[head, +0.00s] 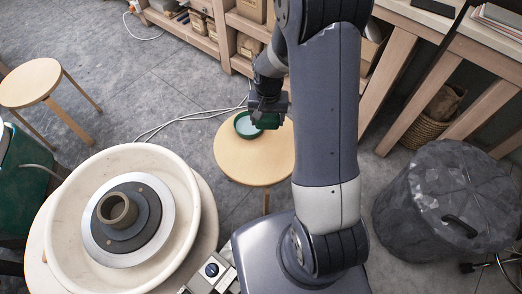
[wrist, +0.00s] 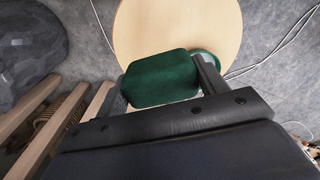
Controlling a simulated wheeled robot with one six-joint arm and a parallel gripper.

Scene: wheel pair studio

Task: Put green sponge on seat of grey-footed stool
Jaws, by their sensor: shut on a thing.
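The green sponge (wrist: 160,78) is a dark green rounded block in the wrist view. My gripper (wrist: 165,90) is shut on it, one finger on each side. It is over the pale round seat of a stool (wrist: 180,25); I cannot tell whether it touches the seat. In the head view my gripper (head: 268,108) is above the back of that stool's seat (head: 250,167), and the sponge is hard to make out there. Another round wooden stool (head: 30,82) stands at the far left. The foot colour of either stool is not clear.
A green-rimmed dish (head: 247,125) sits on the near stool's seat, close beside the sponge; it also shows in the wrist view (wrist: 206,58). A pottery wheel (head: 125,215) is at front left, a dark covered bin (head: 445,200) at right. Cables cross the floor behind the stool.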

